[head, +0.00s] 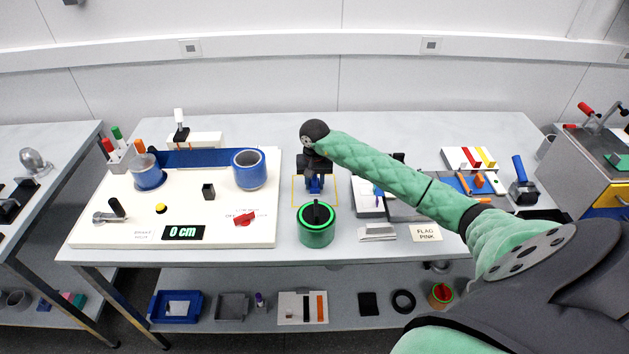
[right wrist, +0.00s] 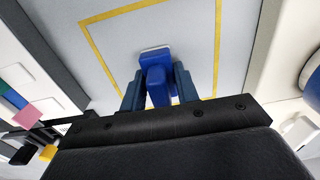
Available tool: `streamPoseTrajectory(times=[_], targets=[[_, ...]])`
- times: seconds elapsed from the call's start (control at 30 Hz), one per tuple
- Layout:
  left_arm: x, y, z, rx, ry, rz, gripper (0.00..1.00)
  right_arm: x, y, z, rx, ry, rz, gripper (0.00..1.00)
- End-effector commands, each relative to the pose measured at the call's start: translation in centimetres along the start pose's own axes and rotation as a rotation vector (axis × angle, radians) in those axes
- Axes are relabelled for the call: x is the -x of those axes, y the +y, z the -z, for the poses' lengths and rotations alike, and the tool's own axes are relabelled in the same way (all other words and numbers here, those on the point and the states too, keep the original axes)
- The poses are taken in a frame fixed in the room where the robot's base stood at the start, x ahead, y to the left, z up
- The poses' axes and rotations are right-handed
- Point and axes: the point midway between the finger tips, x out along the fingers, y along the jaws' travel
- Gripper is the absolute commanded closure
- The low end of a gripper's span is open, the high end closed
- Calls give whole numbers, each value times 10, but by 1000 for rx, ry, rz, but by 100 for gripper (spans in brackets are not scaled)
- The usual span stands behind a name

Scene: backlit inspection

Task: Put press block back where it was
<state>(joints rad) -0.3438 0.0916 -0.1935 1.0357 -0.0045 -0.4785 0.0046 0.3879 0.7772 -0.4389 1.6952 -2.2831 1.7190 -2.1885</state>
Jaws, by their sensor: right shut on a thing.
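The press block, a blue block (right wrist: 155,78) with a paler base edge, is between the two fingers of my right gripper (right wrist: 158,88), which is shut on it. In the head view the right gripper (head: 315,183) points down over a yellow outlined square (head: 293,190) on the table, and the blue block shows only in part below it. In the right wrist view the yellow outline (right wrist: 102,58) runs around the block's far side and both sides. I cannot tell whether the block touches the table. My left gripper is not in view.
A green canister (head: 316,236) with a black knob stands just in front of the square. A white board (head: 130,205) with blue cups and a "0 cm" display (head: 184,232) is to the left. A grey tray (head: 405,210) and a "FLAG PINK" card (head: 426,233) are to the right.

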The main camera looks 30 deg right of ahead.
Motion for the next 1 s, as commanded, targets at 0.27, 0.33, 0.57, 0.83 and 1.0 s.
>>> streamPoseTrajectory(times=[0.27,0.33,0.57,0.83,1.0], targets=[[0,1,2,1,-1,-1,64,-1,0,0,0,0,0,88],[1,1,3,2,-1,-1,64,-2,0,0,0,0,0,88],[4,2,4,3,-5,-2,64,-2,0,0,0,0,0,48],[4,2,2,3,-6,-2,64,-2,0,0,0,0,0,48],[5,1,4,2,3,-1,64,0,0,0,0,0,0,48]])
